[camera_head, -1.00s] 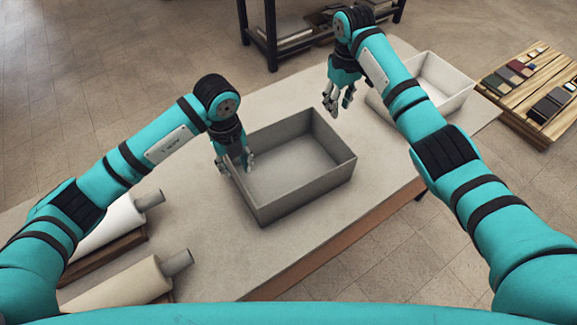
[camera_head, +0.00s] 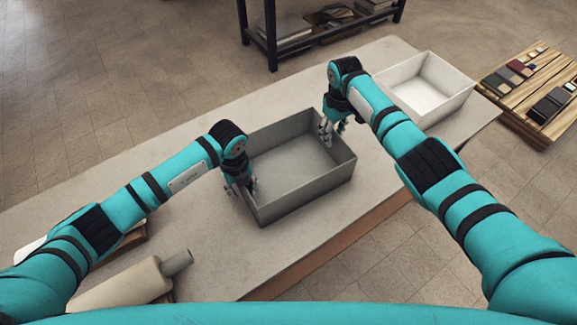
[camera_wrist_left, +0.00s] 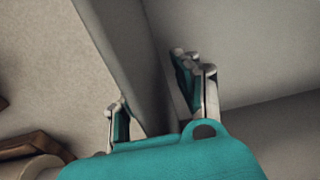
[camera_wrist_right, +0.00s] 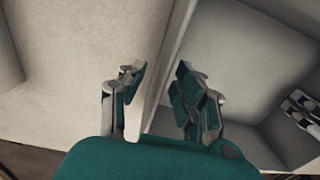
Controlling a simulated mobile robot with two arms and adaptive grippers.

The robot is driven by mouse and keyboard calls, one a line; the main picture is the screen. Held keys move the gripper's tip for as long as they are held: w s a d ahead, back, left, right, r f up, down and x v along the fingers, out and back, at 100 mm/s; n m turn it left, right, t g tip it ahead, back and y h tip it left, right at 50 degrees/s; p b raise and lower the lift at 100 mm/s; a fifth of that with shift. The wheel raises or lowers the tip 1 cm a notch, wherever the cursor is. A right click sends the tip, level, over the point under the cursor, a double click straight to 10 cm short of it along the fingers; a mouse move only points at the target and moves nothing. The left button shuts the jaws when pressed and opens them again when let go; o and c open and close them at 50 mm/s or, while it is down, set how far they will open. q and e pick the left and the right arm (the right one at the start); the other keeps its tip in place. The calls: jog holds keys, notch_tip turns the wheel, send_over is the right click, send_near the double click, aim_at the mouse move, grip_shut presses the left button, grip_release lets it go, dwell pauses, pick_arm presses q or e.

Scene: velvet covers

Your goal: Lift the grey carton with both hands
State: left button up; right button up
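The grey carton (camera_head: 318,190) is an open-topped box standing on the table, with its floor empty. My left gripper (camera_head: 245,189) is at its left wall; in the left wrist view the wall (camera_wrist_left: 122,45) runs between the two spread fingers. My right gripper (camera_head: 332,131) is at the far right wall. In the right wrist view that wall (camera_wrist_right: 170,65) passes between the fingers, one inside and one outside, with gaps visible. Both grippers are open. The head view partly hides the fingertips.
The long pale table (camera_head: 130,185) carries a white open box (camera_head: 432,85) at its far right. A cream roll (camera_head: 120,287) lies at the near left. A slatted wooden surface with swatches (camera_head: 520,80) stands at the right, and a dark shelf (camera_head: 272,35) behind.

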pick_arm(q)
jog(key=shift+c, duration=0.3)
pick_arm(e)
jog(key=shift+c, duration=0.3)
pick_arm(q)
grip_shut()
pick_arm(e)
grip_shut()
pick_arm(q)
jog(key=shift+r, duration=0.1)
